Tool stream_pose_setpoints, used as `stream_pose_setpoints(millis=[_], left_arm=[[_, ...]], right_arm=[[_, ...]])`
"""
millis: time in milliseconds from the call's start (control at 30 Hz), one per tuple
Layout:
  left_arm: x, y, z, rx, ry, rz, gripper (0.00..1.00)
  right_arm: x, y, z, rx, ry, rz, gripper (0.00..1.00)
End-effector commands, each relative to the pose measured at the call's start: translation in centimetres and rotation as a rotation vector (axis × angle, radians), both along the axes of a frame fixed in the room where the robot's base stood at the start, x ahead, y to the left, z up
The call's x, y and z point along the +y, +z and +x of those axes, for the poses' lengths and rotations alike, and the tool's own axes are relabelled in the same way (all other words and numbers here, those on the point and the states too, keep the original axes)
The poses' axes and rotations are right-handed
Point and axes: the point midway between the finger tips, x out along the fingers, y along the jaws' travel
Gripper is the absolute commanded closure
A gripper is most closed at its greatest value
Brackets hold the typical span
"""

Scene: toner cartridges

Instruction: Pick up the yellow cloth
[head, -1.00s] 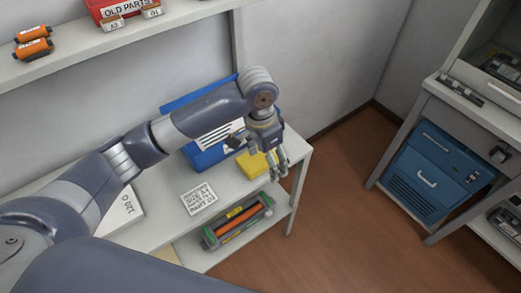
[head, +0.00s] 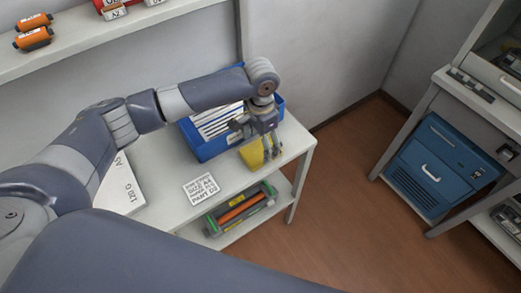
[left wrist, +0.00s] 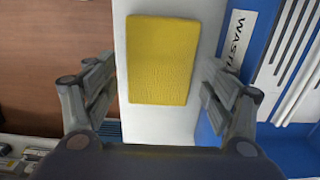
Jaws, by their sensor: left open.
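The yellow cloth (head: 251,154) lies flat on the white table near its right end, in front of the blue bin. In the left wrist view the cloth (left wrist: 162,60) is a yellow rectangle on the white surface. My left gripper (head: 271,150) is over that end of the table, at the cloth's right side in the head view, and partly covers it. In the left wrist view its fingers are spread, one on each side of the cloth, with nothing between them. The height of the fingers above the cloth is hard to tell. My right gripper is not in view.
The blue bin (head: 207,148) holds white sheets and stands close behind the cloth. A printed card (head: 201,188) lies on the table. A toner cartridge (head: 240,208) sits on the lower shelf. A blue cabinet (head: 440,165) stands at right. Floor beyond the table's right edge is clear.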

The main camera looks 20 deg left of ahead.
Motion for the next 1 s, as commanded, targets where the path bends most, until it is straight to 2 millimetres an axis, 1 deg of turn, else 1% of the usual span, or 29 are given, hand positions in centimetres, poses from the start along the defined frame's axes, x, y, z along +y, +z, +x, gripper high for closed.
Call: stream_pose_setpoints(millis=[100,200,433,533,567,867,1000], left_arm=[[0.0,-1.5,-0.1,0.003,0.002,0.001,0.23],[0.1,-2.2,-0.1,0.000,0.001,0.001,0.23],[0.0,-2.3,0.0,-0.001,0.000,0.001,0.23],[0.0,-2.3,0.0,-0.001,0.000,0.001,0.46],[0.0,-2.3,-0.1,-0.001,0.000,0.001,0.50],[0.0,-2.3,0.0,-0.001,0.000,0.001,0.50],[0.0,-2.0,0.0,-0.002,0.000,-0.001,0.50]], right_arm=[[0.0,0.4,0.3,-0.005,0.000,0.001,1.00],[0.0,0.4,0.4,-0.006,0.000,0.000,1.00],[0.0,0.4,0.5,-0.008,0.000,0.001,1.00],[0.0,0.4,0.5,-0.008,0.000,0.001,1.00],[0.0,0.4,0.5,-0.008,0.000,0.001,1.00],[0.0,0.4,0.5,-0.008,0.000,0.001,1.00],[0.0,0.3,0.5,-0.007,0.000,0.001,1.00]])
